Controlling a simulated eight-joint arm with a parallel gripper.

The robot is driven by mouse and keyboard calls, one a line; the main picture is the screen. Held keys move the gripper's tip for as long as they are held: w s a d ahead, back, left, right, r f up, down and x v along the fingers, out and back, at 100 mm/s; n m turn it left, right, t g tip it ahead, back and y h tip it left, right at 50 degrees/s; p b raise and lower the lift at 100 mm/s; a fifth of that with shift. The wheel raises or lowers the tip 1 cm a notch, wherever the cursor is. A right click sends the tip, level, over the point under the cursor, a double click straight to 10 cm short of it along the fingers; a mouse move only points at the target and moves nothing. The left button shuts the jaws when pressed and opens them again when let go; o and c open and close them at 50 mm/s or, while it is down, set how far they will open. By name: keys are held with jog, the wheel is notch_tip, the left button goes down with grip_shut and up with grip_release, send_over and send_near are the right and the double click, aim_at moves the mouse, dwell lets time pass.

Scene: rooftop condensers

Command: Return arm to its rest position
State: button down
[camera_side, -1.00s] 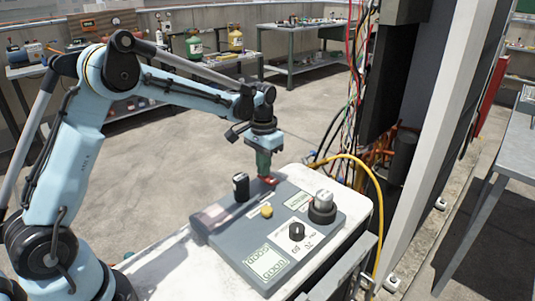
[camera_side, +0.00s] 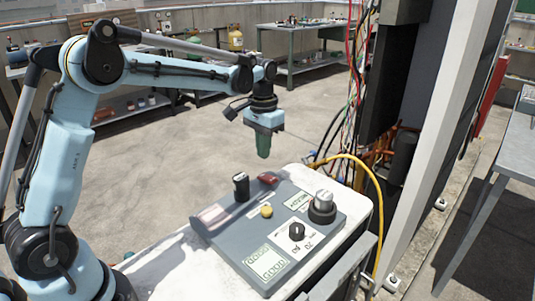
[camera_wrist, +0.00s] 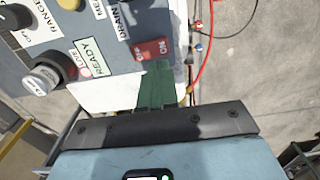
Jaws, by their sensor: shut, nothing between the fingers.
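My gripper (camera_side: 263,146) has green fingers, closed together and empty. In the side view it hangs above and behind the far edge of the grey control panel (camera_side: 228,229), pointing down and apart from it. In the wrist view the green fingers (camera_wrist: 157,85) show near the middle, close in the picture to the red rocker switch (camera_wrist: 151,49) marked ON. That red switch also shows in the side view (camera_side: 268,178) at the panel's far edge, below my gripper.
The panel has a black switch (camera_side: 241,187), a yellow button (camera_side: 267,211) and knobs. It lies on a white-topped cart (camera_side: 180,268). A yellow hose (camera_side: 378,205) and loose wires (camera_side: 352,100) hang at the right. Open floor (camera_side: 190,160) lies behind the cart.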

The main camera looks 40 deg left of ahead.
jog(key=shift+r, duration=0.7)
jog(key=s+d+r+t, duration=0.3)
jog(key=s+r, duration=0.2)
jog(key=s, duration=0.4)
jog(key=s+d+f+t, duration=0.2)
jog(key=s+f+t, duration=0.1)
jog(key=s, duration=0.6)
jog(key=shift+s+d+f+t, duration=0.15)
jog(key=shift+s+d+t, duration=0.15)
jog(key=shift+t, duration=0.3)
